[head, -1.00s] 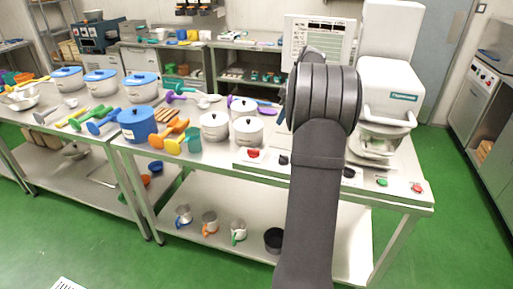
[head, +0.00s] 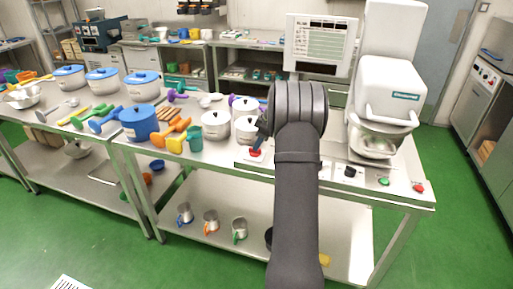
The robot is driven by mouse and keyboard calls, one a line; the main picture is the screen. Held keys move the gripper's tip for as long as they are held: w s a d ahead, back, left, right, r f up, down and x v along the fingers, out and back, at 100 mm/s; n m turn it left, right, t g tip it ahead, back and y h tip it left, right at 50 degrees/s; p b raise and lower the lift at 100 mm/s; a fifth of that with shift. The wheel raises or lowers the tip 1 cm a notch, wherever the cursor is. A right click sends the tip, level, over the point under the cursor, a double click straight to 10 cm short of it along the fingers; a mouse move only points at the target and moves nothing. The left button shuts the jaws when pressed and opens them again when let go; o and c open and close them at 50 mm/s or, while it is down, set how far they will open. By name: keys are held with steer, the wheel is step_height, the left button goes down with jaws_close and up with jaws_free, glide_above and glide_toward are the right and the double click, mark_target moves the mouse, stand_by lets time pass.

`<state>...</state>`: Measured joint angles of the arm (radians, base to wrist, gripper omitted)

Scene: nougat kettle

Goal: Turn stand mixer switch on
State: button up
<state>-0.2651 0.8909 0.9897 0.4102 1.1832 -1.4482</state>
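The white stand mixer (head: 388,88) stands at the right end of the steel table, with a steel bowl (head: 376,143) under its head. On the panel in front of it are a black knob (head: 350,171), a green button (head: 384,181) and a red button (head: 419,188). Another red button (head: 255,152) is on the panel's left part. My gripper (head: 261,136) shows only as a small dark piece left of my arm, just above that left red button. My arm hides the rest of it, and I cannot tell whether it touches the button or is open.
White pots (head: 215,125), a blue pot (head: 139,122) and colored utensils crowd the table to the left. A grey control screen (head: 320,44) stands behind my arm. The panel's right part, by the green and red buttons, is clear.

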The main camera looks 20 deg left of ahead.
steer(key=shift+x, duration=1.55)
jaws_close()
